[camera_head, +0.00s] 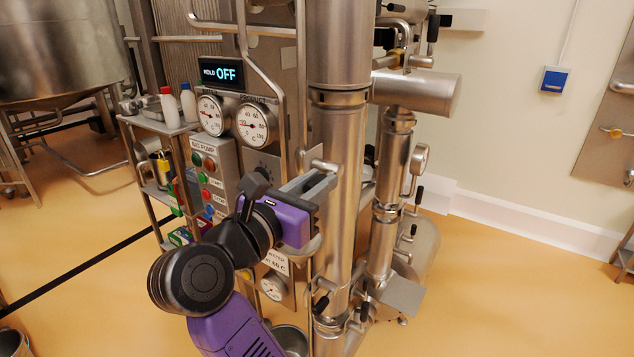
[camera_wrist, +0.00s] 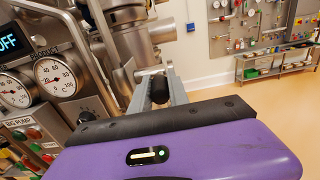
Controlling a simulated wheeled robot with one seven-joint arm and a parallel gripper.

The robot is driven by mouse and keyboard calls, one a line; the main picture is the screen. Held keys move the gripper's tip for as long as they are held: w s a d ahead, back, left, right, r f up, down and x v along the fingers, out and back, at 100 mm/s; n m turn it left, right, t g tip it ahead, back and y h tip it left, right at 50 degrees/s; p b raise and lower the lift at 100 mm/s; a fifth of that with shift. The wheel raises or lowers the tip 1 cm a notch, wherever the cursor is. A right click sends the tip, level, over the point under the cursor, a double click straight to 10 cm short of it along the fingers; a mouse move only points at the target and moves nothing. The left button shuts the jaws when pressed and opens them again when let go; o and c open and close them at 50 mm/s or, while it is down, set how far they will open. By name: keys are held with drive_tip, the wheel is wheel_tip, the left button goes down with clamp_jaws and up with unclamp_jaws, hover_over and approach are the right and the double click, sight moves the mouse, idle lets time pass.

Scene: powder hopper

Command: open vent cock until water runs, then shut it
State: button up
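My gripper (camera_head: 326,178) has a purple body and grey fingers and reaches to the tall steel column (camera_head: 339,120). In the wrist view my gripper (camera_wrist: 160,80) has its fingers parted, with a short black handle (camera_wrist: 158,90) between them. I cannot tell whether the fingers touch this handle or whether it belongs to the vent cock. The handle is hidden behind my gripper in the head view. Other black-handled valves show lower on the pipes, one by the column's foot (camera_head: 320,305). I see no running water.
Left of the column are two dial gauges (camera_head: 252,124), a display reading HOLD OFF (camera_head: 222,73) and a button panel (camera_head: 212,170). A shelf cart with bottles (camera_head: 168,107) stands further left. A steel bowl (camera_head: 291,341) is below. Open floor (camera_head: 510,285) lies to the right.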

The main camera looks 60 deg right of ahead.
clamp_jaws()
idle(1.0)
drive_tip(key=shift+r, duration=0.1)
